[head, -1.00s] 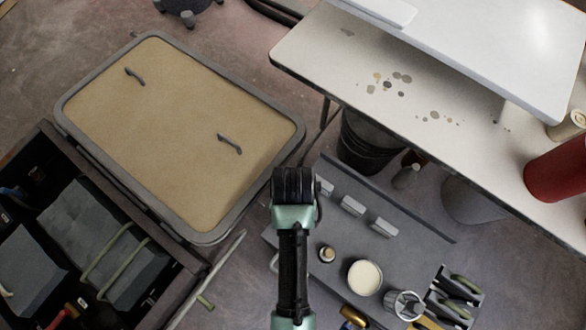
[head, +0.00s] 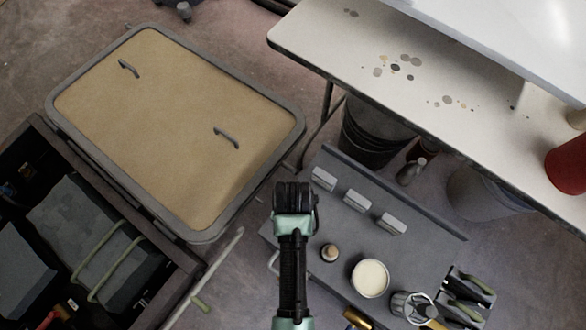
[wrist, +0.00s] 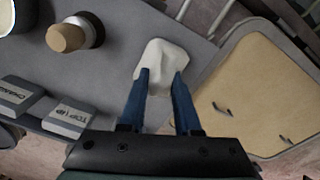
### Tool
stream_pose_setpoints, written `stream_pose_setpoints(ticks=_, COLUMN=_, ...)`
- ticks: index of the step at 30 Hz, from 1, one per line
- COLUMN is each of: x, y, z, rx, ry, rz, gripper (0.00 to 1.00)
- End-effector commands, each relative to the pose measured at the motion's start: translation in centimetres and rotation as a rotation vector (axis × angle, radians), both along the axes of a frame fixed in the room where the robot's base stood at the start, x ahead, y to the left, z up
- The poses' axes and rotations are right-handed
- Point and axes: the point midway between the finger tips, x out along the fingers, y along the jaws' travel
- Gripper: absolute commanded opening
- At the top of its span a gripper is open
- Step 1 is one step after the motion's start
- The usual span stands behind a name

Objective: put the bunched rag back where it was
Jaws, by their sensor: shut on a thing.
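The bunched rag (wrist: 160,62) is a crumpled off-white cloth in the wrist view. My gripper (wrist: 161,82) has its two blue fingers closed on either side of the rag. The rag shows over the grey top (wrist: 110,50), close to the edge on the side of the tan panel. I cannot tell whether it touches the top or hangs just above it. In the head view my arm covers the gripper, and the rag is hidden.
The grey top (head: 330,215) holds several grey blocks (head: 357,201), a small capped bottle (head: 329,253), a cream-filled tub (head: 370,278) and a tool holder (head: 466,295). A framed tan panel (head: 180,130) lies left. A white table (head: 330,45) stands behind, with buckets (head: 375,130) below.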

Motion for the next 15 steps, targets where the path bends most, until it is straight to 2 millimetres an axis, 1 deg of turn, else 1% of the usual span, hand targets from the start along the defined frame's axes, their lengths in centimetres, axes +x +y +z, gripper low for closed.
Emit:
stream_pose_setpoints(ticks=5, x=0.06, y=0.0, z=0.11, rx=0.0, ry=-0.002, rz=0.0, gripper=0.0)
stream_pose_setpoints(ticks=9, x=0.04, y=0.0, z=-0.23, rx=0.0, ry=-0.001, rz=0.0, gripper=0.0)
stream_pose_setpoints(ticks=10, x=0.05, y=0.0, z=-0.26, rx=0.0, ry=-0.001, rz=0.0, gripper=0.33)
stream_pose_setpoints(ticks=12, x=0.05, y=0.0, z=-0.2, rx=0.0, ry=-0.001, rz=0.0, gripper=0.46)
stream_pose_setpoints(ticks=15, x=0.05, y=0.0, z=-0.2, rx=0.0, ry=-0.001, rz=0.0, gripper=0.61)
